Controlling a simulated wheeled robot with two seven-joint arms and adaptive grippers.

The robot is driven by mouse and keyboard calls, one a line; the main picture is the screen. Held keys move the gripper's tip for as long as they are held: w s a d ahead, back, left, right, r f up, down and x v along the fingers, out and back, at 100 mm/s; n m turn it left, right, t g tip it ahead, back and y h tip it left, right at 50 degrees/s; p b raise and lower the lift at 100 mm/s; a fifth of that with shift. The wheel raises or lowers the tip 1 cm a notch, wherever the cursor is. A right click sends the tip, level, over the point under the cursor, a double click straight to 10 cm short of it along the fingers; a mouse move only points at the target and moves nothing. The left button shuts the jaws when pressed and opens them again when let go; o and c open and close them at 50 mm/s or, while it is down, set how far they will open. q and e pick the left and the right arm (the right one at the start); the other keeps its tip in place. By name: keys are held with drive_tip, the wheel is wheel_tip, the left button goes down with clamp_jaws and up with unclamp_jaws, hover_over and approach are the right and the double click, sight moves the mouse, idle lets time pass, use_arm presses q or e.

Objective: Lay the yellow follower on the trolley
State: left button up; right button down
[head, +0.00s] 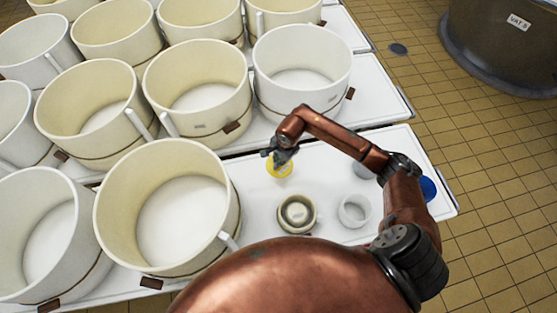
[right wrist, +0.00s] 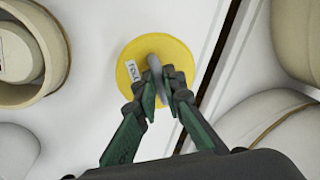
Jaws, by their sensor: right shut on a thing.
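The yellow follower (head: 279,171) is a round disc with a grey handle on top and a small white label. My right gripper (head: 279,157) holds it over the near white top. In the right wrist view, the gripper fingers (right wrist: 160,92) are shut on the handle of the disc (right wrist: 180,58). I cannot tell whether the disc touches the surface or hangs just above it. The white trolley top (head: 320,185) lies beneath and around it. My left gripper is not in view.
Large cream and white tubs (head: 168,205) crowd the left and back. A cream mould with a pale inside piece (head: 296,213) and a white ring-shaped mould (head: 354,211) stand in front. A blue item (head: 427,188) sits at the right edge, partly behind my arm.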

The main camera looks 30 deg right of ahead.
drive_tip(key=shift+w+f, duration=0.1)
drive_tip(key=shift+f, duration=0.25)
drive_tip(key=shift+f+b, duration=1.15)
drive_tip(key=shift+f, duration=0.85)
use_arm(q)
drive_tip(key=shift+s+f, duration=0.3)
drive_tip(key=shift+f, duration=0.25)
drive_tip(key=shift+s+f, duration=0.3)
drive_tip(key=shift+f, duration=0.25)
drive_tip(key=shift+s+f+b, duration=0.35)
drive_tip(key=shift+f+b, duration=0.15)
use_arm(e)
drive_tip(key=shift+d+f, duration=0.1)
drive_tip(key=shift+f, duration=0.65)
drive_tip(key=c, duration=1.9)
unclamp_jaws()
drive_tip(key=shift+c, duration=0.2)
drive_tip(key=shift+r, duration=0.1)
use_arm(q)
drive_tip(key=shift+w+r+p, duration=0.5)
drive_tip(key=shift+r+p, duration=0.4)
drive_tip(key=shift+p, duration=0.05)
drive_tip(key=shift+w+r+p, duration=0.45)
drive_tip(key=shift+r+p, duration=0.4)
drive_tip(key=shift+p, duration=0.05)
use_arm(e)
drive_tip(key=shift+r, duration=3.45)
